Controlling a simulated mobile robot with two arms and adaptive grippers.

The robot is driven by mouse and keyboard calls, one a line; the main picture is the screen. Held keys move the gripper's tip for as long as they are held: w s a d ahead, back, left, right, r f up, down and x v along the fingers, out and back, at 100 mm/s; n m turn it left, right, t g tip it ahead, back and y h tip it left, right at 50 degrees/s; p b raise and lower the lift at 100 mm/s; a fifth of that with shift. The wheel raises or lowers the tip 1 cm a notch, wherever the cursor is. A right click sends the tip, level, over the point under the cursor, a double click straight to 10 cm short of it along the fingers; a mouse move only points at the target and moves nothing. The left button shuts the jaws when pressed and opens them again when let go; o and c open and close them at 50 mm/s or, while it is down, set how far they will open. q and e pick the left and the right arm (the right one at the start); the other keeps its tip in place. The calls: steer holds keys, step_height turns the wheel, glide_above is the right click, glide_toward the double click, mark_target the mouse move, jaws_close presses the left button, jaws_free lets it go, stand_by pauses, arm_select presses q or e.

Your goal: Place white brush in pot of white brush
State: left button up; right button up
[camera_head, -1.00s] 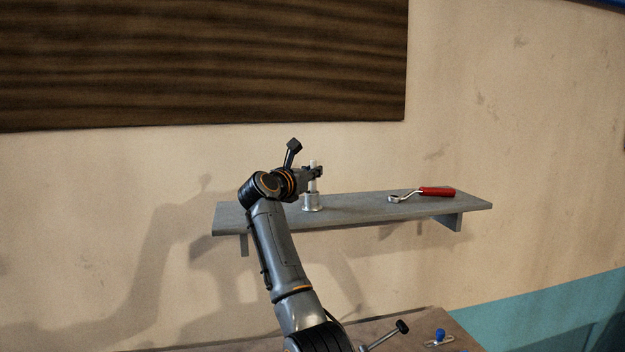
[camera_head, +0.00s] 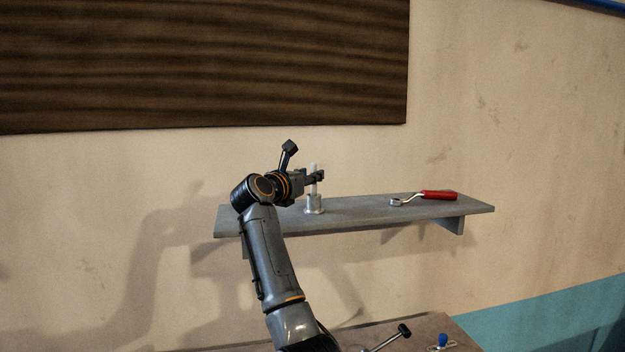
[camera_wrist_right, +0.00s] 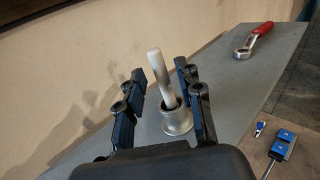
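The white brush (camera_head: 313,168) shows as a pale upright rod. Its lower end is in the small metal pot (camera_head: 314,205) on the grey shelf. In the right wrist view the brush (camera_wrist_right: 161,76) stands inside the pot (camera_wrist_right: 177,121), leaning slightly. My right gripper (camera_head: 319,176) is at the brush, above the pot's rim. In the wrist view its fingers (camera_wrist_right: 160,88) are spread on either side of the brush, with a visible gap on each side. The brush's lower end is hidden in the pot. My left gripper is in neither view.
The grey shelf (camera_head: 380,211) is fixed to the wall. A red-handled ring wrench (camera_head: 430,196) lies on its right part. Below, a wooden table (camera_head: 425,328) holds a dark-headed tool (camera_head: 403,331) and a blue-knobbed item (camera_head: 443,341). The shelf between pot and wrench is clear.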

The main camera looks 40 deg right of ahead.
steer(key=b+v, duration=0.3)
steer(key=v, duration=0.6)
steer(key=shift+a+b, duration=0.35)
steer(key=shift+a, duration=0.05)
steer(key=shift+s, duration=0.1)
steer(key=shift+f, duration=0.1)
